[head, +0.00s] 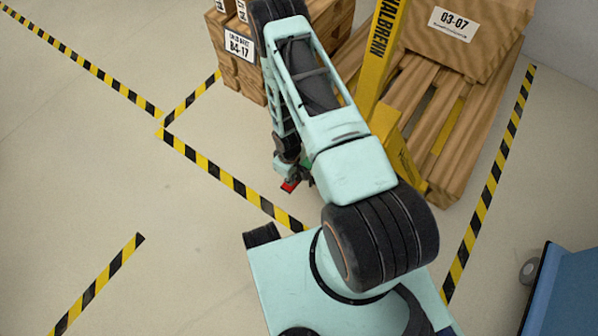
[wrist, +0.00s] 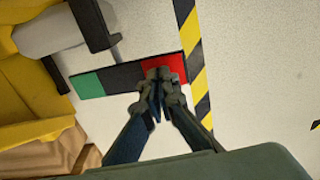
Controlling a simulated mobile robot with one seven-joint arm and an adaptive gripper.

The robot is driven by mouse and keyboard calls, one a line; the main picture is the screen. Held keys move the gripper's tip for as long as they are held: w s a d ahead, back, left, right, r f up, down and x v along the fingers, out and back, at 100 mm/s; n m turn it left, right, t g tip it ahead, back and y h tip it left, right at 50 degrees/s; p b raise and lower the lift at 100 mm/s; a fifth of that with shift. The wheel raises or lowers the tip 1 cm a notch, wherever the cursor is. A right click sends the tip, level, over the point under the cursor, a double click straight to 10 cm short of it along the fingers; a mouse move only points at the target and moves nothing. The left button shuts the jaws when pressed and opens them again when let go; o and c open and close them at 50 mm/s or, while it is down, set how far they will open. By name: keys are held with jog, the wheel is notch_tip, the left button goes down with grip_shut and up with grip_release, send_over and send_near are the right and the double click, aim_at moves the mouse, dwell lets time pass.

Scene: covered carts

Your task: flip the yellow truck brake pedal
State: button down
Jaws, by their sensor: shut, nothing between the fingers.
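The yellow truck (head: 381,50) stands at the wooden pallet in the head view; its yellow body (wrist: 25,95) fills the left of the wrist view. Its brake pedal (wrist: 118,78) is a flat bar with a green end, a black middle and a red end. In the head view the pedal's red end (head: 290,186) shows below my arm, and the rest is mostly hidden. My gripper (wrist: 160,75) is shut and empty, its fingertips over the pedal where black meets red. I cannot tell whether they touch it. The arm largely hides my gripper in the head view.
A wooden pallet (head: 470,150) with a crate marked 03-07 (head: 455,40) is at the right. Boxes with a B4-17 label (head: 240,45) stand behind my arm. A blue object (head: 565,295) is at lower right. The floor at left is clear, with striped tape.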

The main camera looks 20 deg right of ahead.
jog(key=shift+r+p, duration=1.9)
jog(key=shift+r, duration=1.15)
